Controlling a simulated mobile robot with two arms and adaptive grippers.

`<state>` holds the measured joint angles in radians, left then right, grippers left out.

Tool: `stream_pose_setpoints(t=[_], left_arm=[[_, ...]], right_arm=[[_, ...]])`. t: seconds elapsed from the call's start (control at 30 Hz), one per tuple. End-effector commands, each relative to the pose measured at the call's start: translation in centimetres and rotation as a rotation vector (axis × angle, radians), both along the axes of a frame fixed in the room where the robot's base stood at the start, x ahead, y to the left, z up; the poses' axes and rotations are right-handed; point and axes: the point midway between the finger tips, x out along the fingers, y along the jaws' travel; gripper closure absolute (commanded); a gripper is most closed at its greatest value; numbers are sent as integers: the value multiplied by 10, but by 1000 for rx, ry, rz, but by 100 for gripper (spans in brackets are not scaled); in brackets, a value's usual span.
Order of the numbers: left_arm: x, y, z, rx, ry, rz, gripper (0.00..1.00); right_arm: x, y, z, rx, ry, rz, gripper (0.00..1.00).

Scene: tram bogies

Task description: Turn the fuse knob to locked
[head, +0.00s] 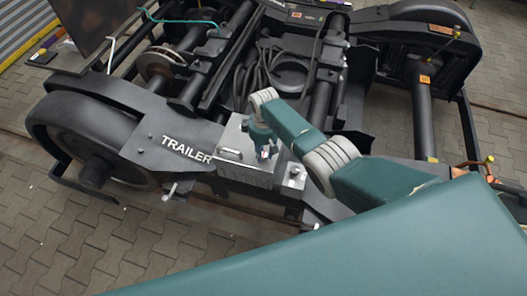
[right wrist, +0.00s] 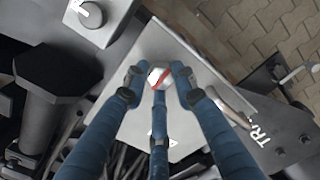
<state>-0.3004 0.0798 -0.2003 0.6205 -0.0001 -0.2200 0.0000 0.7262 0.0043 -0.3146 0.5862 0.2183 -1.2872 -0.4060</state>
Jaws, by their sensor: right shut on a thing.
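The fuse box (head: 233,138) is a grey metal box with a light lid on the bogie frame, right of the word TRAILER; its lid (right wrist: 160,48) also shows in the right wrist view. The fuse knob (right wrist: 158,77) is small and pale with a red stripe running diagonally, lower left to upper right. My right gripper (head: 265,153) reaches down onto the lid. In the right wrist view its blue fingers (right wrist: 159,82) close around the knob. Labels for the knob's positions are not readable. My left gripper is not in view.
A bar handle (head: 230,154) stands on the lid beside my gripper. A second knob (right wrist: 90,13) with a white pointer sits on a small grey box. A wheel (head: 85,140) and dark frame parts surround the area. Paving is clear at lower left.

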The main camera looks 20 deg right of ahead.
Motion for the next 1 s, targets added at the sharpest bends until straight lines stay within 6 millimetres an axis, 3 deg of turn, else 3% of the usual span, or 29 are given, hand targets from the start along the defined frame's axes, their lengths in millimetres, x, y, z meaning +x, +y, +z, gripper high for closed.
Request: stream_pose_setpoints(t=[0.03, 0.47, 0.5, 0.57, 1.0], left_arm=[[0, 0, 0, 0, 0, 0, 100], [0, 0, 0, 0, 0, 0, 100], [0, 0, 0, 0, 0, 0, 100], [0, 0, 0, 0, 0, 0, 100], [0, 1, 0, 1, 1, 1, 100]], right_arm=[[-7, -6, -4, -11, 19, -9, 100], [-8, -6, -5, -11, 20, -15, 100], [-8, -6, -5, -11, 20, -15, 70], [-8, -6, -5, -10, 21, -15, 58], [-2, -1, 4, -2, 6, -13, 55]])
